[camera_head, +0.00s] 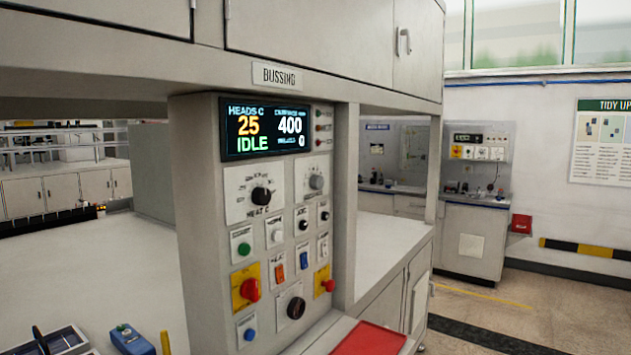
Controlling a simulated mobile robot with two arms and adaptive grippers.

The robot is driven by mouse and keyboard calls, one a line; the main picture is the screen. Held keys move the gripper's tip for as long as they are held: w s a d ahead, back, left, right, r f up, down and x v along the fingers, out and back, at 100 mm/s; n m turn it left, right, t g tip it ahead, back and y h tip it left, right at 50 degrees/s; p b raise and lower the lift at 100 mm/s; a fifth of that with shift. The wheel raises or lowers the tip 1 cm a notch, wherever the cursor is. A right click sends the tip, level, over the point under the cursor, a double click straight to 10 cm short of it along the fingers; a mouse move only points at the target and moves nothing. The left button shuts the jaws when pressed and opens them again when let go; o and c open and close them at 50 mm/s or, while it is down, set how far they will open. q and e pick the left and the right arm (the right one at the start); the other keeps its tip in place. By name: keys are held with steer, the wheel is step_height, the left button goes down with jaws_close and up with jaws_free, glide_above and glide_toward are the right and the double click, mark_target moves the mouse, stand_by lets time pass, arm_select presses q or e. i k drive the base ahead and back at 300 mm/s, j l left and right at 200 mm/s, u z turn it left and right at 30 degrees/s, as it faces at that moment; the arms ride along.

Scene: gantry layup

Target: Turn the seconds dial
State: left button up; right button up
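A control panel (266,265) stands on the column below the "BUSSING" sign. A black dial (262,195) at its upper left reads "HEAT C". A grey dial (316,182) sits to its right, and a larger black dial (296,307) sits near the bottom. Small knobs (303,225) lie between them. The labels of these other controls are too small to read, so I cannot tell which is the seconds dial. The display (264,126) shows 25, IDLE and 400. Neither of my grippers is in view.
A red knob on a yellow plate (249,290), a smaller red one (328,284), coloured buttons and rocker switches crowd the panel. A red mat (369,339) lies below at right. A blue device (131,339) lies on the left worktop. Cabinets (330,38) overhang the panel.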

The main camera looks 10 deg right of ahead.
mark_target(317, 181)
steer(key=l+u, duration=0.7)
steer(key=l, duration=0.05)
